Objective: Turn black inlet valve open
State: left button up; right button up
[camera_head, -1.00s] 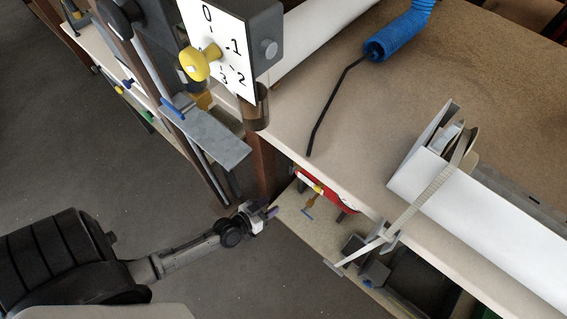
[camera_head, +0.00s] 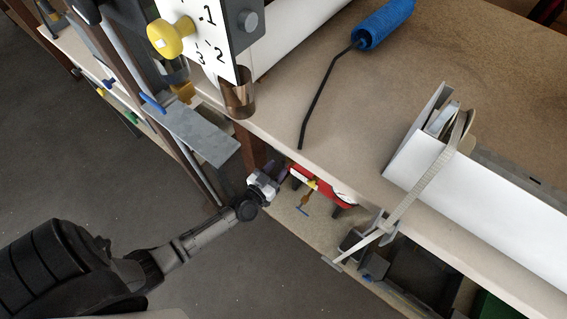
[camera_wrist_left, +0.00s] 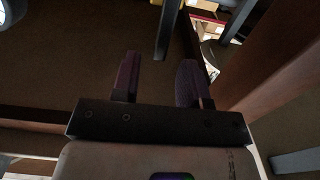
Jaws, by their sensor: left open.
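My left gripper (camera_head: 270,176) reaches under the front edge of the workbench, just left of a red unit (camera_head: 318,184) with a white dial and a small yellow part. In the left wrist view my left gripper (camera_wrist_left: 158,82) has its two dark purple fingers apart, with nothing between them. A dark bar (camera_wrist_left: 168,28) shows beyond the fingers at the top. I cannot make out a black inlet valve for certain in either view. My right gripper is not in view.
A yellow knob (camera_head: 170,38) on a numbered white panel (camera_head: 208,30) stands above the bench's left end. A blue roller (camera_head: 384,24) and a long white profile (camera_head: 480,215) lie on the benchtop (camera_head: 345,130). A reddish post (camera_wrist_left: 275,70) stands right of the fingers.

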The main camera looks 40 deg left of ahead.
aim_at(283, 163)
pick_arm(q)
jog(key=shift+w+a+b, duration=0.15)
jog(key=shift+w+b, duration=0.3)
jog(key=shift+w, duration=1.55)
grip_shut()
